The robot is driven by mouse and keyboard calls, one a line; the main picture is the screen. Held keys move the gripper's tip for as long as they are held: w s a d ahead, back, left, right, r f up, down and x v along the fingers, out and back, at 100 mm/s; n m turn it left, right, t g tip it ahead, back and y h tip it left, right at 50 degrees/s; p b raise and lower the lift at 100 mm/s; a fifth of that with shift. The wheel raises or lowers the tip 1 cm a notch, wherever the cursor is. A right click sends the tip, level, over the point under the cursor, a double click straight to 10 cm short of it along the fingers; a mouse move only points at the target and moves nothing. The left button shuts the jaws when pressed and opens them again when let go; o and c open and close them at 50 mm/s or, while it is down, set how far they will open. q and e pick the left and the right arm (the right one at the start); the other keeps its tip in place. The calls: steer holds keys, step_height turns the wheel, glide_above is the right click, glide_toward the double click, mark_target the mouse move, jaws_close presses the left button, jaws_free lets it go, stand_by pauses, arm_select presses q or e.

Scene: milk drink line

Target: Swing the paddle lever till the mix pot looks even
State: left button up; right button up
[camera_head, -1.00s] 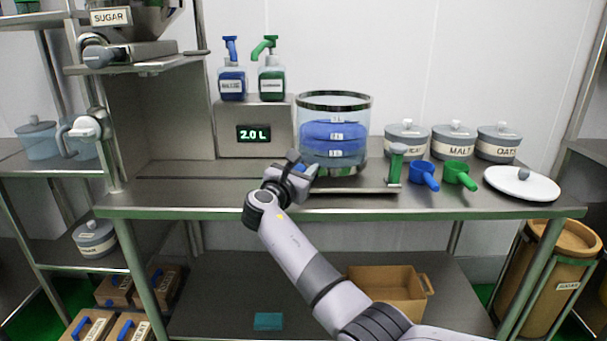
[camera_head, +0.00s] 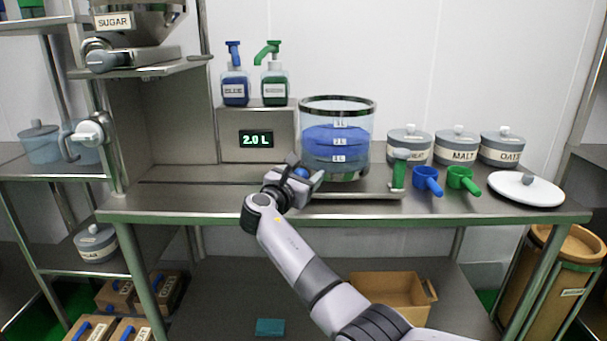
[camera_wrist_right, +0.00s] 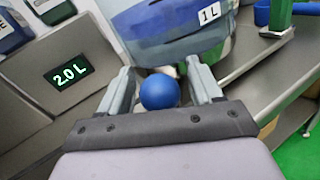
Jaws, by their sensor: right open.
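The clear mix pot (camera_head: 338,115) stands at the back middle of the bench. It holds blue liquid (camera_head: 322,148) with uneven bands and a greenish patch low down. Its lower part also shows in the right wrist view (camera_wrist_right: 165,25). A blue ball knob (camera_wrist_right: 159,92), apparently the paddle lever's end, sits in front of the pot. The knob also shows in the head view (camera_head: 301,172). My right gripper (camera_wrist_right: 162,85) is open, with a finger on each side of the knob. The lever's shaft is hidden. My left gripper is out of view.
A display box (camera_head: 230,152) reading 2.0 L stands left of the pot, with blue and green pump bottles on it. Right of the pot are a green handle (camera_head: 399,172), blue and green scoops, lidded jars (camera_head: 456,148) and a white lid (camera_head: 525,190).

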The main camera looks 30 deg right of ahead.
arm_select(q)
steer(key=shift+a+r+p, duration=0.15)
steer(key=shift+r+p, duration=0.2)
steer(key=shift+p, duration=0.05)
arm_select(e)
steer(key=v, duration=0.7)
